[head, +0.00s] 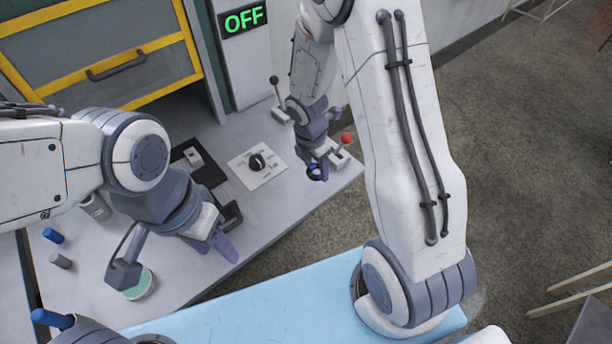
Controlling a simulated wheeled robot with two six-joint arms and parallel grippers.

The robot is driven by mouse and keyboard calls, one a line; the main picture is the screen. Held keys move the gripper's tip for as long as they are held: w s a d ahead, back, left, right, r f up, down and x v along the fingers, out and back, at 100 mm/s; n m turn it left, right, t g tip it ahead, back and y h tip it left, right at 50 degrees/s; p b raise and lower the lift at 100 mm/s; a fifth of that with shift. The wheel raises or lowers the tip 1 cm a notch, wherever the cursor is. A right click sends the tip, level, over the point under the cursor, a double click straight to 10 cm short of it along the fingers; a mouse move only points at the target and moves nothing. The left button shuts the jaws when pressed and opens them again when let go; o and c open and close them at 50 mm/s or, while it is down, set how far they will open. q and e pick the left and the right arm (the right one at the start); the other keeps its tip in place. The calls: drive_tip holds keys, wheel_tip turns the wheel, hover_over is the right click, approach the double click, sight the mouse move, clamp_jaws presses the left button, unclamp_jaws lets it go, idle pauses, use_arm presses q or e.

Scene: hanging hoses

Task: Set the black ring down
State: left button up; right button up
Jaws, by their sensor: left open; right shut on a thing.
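The black ring (314,175) is at the jaws of my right gripper (320,164), near the right end of the grey bench. The gripper is shut on it. A small blue part shows at the ring, and the fingers hide part of it. I cannot tell whether the ring touches the bench. My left gripper (176,257) is open and empty over the front of the bench, well to the left of the ring.
A dial panel (258,162) lies left of the ring, and a red knob (346,138) stands close on its right. A green disc (143,286) lies below my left gripper. Blue (53,236) and grey (61,261) cylinders stand at left.

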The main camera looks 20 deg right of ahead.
sight(308, 183)
drive_tip(key=shift+w+a+f, duration=0.65)
drive_tip(key=shift+w+a, duration=0.15)
drive_tip(key=shift+w, duration=0.05)
drive_tip(key=shift+w+a+f, duration=0.1)
drive_tip(key=shift+f, duration=2)
drive_tip(key=shift+f+b, duration=0.2)
drive_tip(key=shift+b, duration=0.2)
drive_tip(key=o, duration=1.3)
drive_tip(key=shift+o, duration=0.2)
drive_tip(key=shift+r, duration=0.1)
